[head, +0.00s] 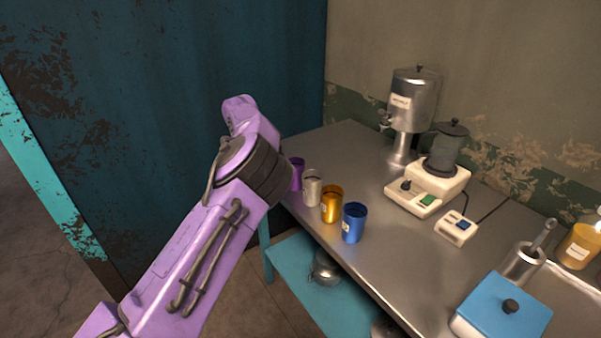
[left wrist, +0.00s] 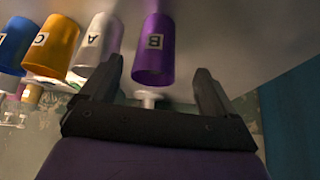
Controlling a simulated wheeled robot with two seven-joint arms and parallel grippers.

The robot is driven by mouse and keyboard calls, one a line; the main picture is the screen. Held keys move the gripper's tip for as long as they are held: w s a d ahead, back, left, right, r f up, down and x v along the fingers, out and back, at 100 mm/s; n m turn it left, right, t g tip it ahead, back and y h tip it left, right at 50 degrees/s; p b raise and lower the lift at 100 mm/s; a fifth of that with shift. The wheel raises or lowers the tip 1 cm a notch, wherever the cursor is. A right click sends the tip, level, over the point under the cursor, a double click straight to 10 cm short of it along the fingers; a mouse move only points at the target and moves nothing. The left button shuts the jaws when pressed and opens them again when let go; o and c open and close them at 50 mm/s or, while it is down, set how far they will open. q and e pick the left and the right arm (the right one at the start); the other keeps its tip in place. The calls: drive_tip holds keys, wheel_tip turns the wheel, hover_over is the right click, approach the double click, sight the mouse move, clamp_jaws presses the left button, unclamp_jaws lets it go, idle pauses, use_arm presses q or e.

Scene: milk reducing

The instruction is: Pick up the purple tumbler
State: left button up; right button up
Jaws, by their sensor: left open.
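The purple tumbler (head: 297,174) stands at the table's left end in the head view, partly hidden by my left arm. In the left wrist view the purple tumbler (left wrist: 154,50), marked B, appears upside down, ahead of and between the fingers of my left gripper (left wrist: 160,88). The gripper is open and empty, with the tumbler apart from its fingers as far as I can tell. In the head view my left arm reaches in from lower left, and its fingers are not clearly seen. My right gripper is not in view.
A silver tumbler (head: 312,188), a gold one (head: 331,205) and a blue one (head: 354,223) stand in a row beside the purple one. A metal dispenser (head: 410,105), a grinder-like appliance (head: 440,170) and a blue-lidded box (head: 503,305) are on the metal table (head: 375,260).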

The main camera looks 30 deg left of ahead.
sight(299, 163)
use_arm(q)
drive_tip(key=shift+w+f, duration=0.15)
drive_tip(key=shift+f, duration=0.8)
drive_tip(key=x, duration=0.3)
drive_tip(key=p+x, duration=0.1)
drive_tip(key=x, duration=0.1)
drive_tip(key=shift+d+f, duration=0.15)
drive_tip(key=shift+d, duration=0.25)
drive_tip(key=c, duration=1.1)
